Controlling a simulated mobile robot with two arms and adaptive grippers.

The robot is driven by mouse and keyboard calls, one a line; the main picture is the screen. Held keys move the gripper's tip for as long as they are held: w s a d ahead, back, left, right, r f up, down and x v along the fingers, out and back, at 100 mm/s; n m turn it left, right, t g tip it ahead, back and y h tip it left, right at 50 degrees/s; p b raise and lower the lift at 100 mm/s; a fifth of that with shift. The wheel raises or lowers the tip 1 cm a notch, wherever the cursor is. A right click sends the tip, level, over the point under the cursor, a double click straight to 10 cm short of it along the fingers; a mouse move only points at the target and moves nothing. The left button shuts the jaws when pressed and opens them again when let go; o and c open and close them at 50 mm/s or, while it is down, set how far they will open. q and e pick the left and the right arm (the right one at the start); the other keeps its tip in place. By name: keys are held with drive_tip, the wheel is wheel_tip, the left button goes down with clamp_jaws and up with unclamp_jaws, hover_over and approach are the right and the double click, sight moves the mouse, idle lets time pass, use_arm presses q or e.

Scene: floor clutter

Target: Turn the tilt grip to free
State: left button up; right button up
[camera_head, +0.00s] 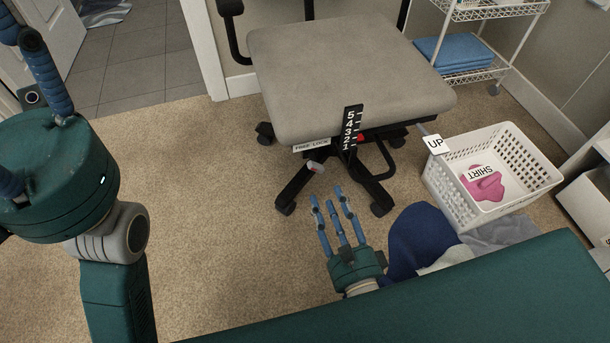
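The office chair (345,70) stands at the centre with its grey seat facing me. A white FREE LOCK label (311,147) hangs at the seat's front edge, FREE on the left and LOCK on the right. A pale grip (316,167), likely the tilt grip, shows just below it; its exact setting is too small to read. My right gripper (331,203) is in front of and below the grip, apart from it, with its blue fingers spread and empty. My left gripper (38,60) is at the far left, its fingers partly cut off by the frame.
A black 1-to-5 scale (350,132) with a red pointer hangs beside the label. An UP tag (435,144) sits on a lever at right. A white basket (490,205) holds a pink SHIRT item. Dark blue cloth (420,240) lies right of my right gripper. Carpet at left is clear.

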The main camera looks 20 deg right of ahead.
sight(316, 171)
drive_tip(key=w+b, duration=0.2)
drive_tip(key=w, duration=0.8)
drive_tip(key=shift+a, duration=0.15)
clamp_jaws()
